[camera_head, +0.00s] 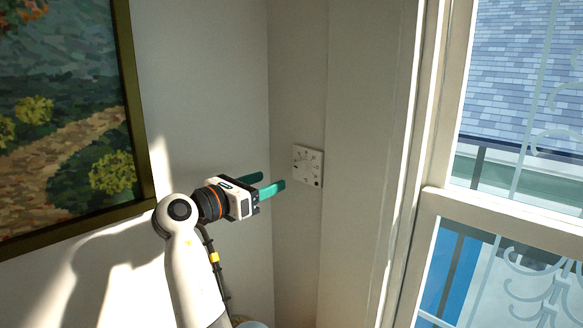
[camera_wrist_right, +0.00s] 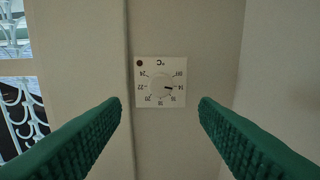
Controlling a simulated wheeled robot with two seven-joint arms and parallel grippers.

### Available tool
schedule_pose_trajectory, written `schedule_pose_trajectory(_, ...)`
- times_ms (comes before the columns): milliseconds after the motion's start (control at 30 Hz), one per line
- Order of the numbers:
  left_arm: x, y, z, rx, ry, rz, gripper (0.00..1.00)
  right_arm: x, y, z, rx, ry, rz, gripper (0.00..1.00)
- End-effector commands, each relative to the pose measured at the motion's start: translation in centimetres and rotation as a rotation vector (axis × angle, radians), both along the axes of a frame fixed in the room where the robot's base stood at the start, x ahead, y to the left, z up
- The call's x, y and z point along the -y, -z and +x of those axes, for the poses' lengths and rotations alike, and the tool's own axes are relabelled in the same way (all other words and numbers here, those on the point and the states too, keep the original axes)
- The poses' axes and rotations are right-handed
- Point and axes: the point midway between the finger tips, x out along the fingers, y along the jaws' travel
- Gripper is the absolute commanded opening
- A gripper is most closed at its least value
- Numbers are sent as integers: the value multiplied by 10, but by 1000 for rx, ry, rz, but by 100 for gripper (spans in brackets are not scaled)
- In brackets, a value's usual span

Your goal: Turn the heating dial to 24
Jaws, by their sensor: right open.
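The heating dial is a round white knob (camera_wrist_right: 161,86) on a square white plate (camera_head: 308,165) fixed to the pale wall. In the right wrist view its numbers appear upside down, and the knob's dark mark points right, close to the number that looks like 14. The 24 label (camera_wrist_right: 144,74) is at the plate's upper left there. My right gripper (camera_head: 272,182) has green fingers, open and empty. It is in front of the plate, apart from it, with the dial between the fingertips (camera_wrist_right: 160,103) in the wrist view. My left gripper is not in view.
A framed painting (camera_head: 62,100) hangs on the wall at left. A window with a white frame (camera_head: 433,130) and a decorative grille is at right. A wall corner runs just left of the plate. The space between gripper and dial looks clear.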

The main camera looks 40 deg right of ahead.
Motion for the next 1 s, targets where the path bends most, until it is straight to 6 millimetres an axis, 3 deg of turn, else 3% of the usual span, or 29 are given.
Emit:
schedule_pose_trajectory(300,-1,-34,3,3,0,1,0,64,-4,5,-1,2,-1,55)
schedule_pose_trajectory(500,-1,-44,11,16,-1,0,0,88,-2,7,1,1,0,55)
schedule_pose_trajectory(867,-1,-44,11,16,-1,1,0,94,1,8,2,-1,1,55)
schedule_pose_trajectory(1000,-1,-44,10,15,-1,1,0,94,1,8,2,-1,1,37)
